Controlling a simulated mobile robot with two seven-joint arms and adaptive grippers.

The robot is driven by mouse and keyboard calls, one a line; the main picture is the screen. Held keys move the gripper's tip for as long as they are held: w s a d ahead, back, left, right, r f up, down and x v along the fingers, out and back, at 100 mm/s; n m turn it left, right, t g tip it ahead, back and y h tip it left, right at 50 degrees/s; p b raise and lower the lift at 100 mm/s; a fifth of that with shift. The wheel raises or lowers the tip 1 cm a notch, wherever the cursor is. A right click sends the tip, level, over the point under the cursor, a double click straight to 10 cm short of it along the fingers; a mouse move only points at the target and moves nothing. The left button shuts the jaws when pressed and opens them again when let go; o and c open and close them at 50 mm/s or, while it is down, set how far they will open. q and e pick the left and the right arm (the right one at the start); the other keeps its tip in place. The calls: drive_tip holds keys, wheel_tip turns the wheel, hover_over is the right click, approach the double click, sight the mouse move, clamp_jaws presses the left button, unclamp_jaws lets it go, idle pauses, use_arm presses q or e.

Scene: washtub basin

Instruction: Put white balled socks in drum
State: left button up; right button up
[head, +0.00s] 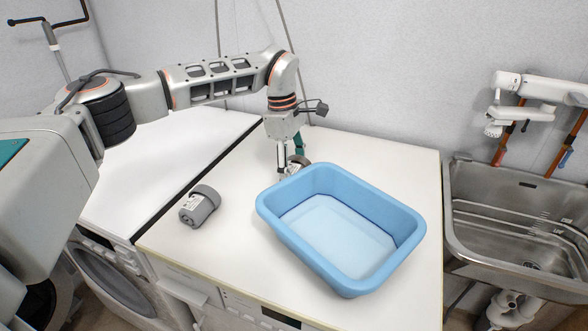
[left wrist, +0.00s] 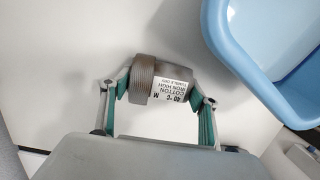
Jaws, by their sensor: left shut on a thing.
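My left gripper (head: 291,165) reaches down behind the far left corner of the blue basin. In the left wrist view its fingers (left wrist: 160,92) are shut on a small grey-brown bundle (left wrist: 143,80) with a ribbed band and a white printed label. The bundle (head: 301,160) shows partly in the head view, at the machine top. A second grey bundle (head: 200,206) with a label lies apart, left of the basin. No plainly white balled socks show. A front-loading washer's round door (head: 103,277) is at the lower left; the drum inside is hardly visible. My right gripper is not in view.
The blue basin (head: 400,268) looks empty and stands on the white machine top (head: 170,245); it also shows in the left wrist view (left wrist: 240,50). A second white top (head: 140,165) lies left, past a dark gap. A steel sink (head: 510,225) is at right.

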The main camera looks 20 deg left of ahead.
use_arm(q)
drive_tip(key=o, duration=1.1)
drive_tip(key=shift+f, duration=0.1)
